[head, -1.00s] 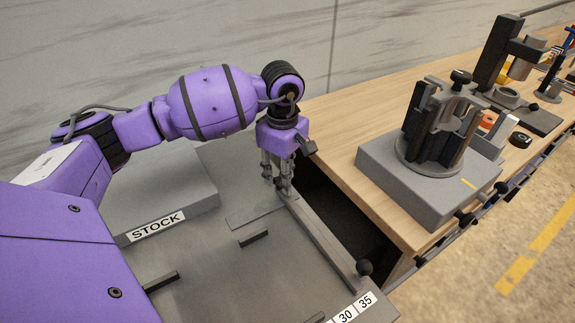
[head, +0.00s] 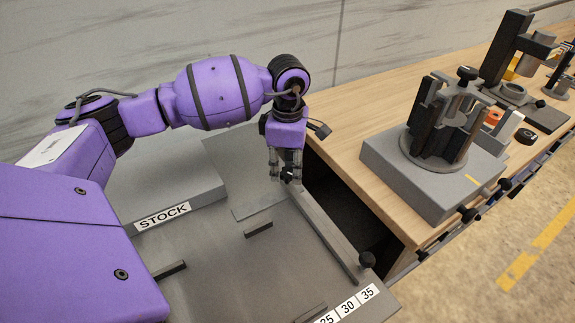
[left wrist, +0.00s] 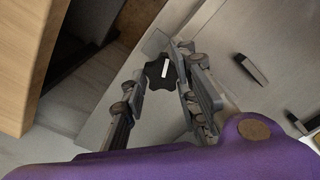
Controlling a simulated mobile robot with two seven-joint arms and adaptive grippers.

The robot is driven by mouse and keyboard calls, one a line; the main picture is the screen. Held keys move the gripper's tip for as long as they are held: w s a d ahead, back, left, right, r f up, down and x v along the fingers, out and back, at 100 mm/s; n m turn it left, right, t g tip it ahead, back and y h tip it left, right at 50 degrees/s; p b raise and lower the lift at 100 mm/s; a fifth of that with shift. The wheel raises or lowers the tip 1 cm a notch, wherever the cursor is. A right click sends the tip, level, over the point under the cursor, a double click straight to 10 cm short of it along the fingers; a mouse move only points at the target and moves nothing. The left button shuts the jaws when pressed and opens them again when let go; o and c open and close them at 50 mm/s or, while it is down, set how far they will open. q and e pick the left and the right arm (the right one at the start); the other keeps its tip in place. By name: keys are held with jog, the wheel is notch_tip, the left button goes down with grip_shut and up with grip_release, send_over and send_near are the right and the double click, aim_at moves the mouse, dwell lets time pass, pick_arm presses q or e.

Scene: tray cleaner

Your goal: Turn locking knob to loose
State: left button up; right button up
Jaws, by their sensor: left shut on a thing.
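The locking knob (left wrist: 160,72) is black and lobed, with a white mark on top; it shows between the fingers in the left wrist view. In the head view it is mostly hidden by the fingers. My left gripper (head: 287,176) points down at the far end of the long grey fence bar (head: 325,233) on the grey plate. Its fingers (left wrist: 157,92) are shut on the knob, one to each side. My right gripper is in no view.
A raised grey block labelled STOCK (head: 164,215) stands left of the gripper. A grey fixture (head: 425,182) stands on the wooden bench (head: 350,135) to the right. A dark gap (head: 345,210) lies between plate and bench.

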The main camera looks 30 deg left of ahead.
pick_arm(q)
jog(key=n, duration=0.3)
jog(key=shift+w+a+r+n+p, duration=0.1)
jog(key=shift+w+r+n+p, duration=0.05)
jog(key=shift+r+n+p, duration=0.2)
jog(key=n+p, duration=0.1)
jog(key=n, duration=0.2)
jog(key=shift+n, duration=0.35)
jog(key=n+p, duration=0.1)
jog(key=n, duration=0.2)
jog(key=shift+a+n+p, duration=0.1)
jog(key=shift+n+p, duration=0.2)
jog(key=shift+p, duration=0.05)
jog(key=shift+n, duration=0.5)
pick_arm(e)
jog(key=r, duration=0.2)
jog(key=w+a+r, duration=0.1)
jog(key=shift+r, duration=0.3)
pick_arm(q)
jog(key=shift+f+n, duration=0.1)
jog(key=shift+n, duration=0.2)
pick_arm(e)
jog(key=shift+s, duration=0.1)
